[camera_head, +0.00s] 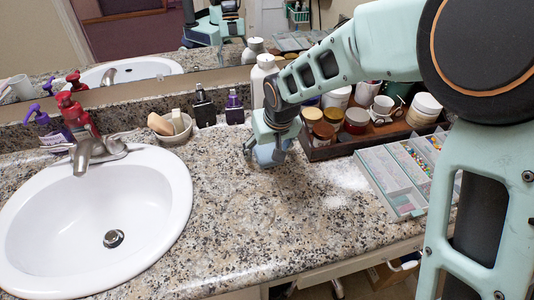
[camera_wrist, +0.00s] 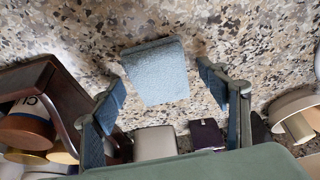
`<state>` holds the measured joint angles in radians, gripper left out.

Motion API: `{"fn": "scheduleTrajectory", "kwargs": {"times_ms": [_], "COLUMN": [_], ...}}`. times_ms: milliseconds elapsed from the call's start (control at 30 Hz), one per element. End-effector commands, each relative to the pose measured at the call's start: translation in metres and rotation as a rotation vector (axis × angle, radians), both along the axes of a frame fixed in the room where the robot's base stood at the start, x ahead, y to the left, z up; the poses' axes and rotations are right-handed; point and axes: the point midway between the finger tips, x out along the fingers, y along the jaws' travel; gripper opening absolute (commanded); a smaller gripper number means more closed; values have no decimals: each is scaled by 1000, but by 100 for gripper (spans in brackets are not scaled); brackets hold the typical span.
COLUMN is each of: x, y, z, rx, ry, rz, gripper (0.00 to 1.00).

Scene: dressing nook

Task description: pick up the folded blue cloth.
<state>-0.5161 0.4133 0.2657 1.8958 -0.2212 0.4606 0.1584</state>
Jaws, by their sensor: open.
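The folded blue cloth (camera_wrist: 157,75) lies on the speckled granite counter, shown in the wrist view as a small light-blue block. It sits between and a little beyond the two fingers of my gripper (camera_wrist: 161,92), which are spread apart with a gap on each side of it. In the head view my gripper (camera_head: 266,146) points down at the counter, left of the wooden tray. A bluish patch of the cloth (camera_head: 268,156) shows there, mostly hidden by the fingers. I cannot tell how high the fingers are above the counter.
A wooden tray (camera_head: 334,150) of jars and cups stands close on the right. A compartment box (camera_head: 398,178) lies in front of it. A white bottle (camera_head: 262,78), dark bottles (camera_head: 203,107) and a soap bowl (camera_head: 172,131) stand behind. The sink (camera_head: 95,220) is left; the front counter is clear.

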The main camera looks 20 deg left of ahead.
Motion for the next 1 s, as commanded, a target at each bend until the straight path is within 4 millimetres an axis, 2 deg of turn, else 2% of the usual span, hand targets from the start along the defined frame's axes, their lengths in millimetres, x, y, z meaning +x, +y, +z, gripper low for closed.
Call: {"fn": "scheduleTrajectory", "kwargs": {"times_ms": [233, 567, 1000], "x": [0, 0, 0], "y": [0, 0, 0], "z": [0, 0, 6], "rx": [0, 0, 0], "ry": [0, 0, 0], "rz": [0, 0, 0], "gripper": [67, 31, 30]}}
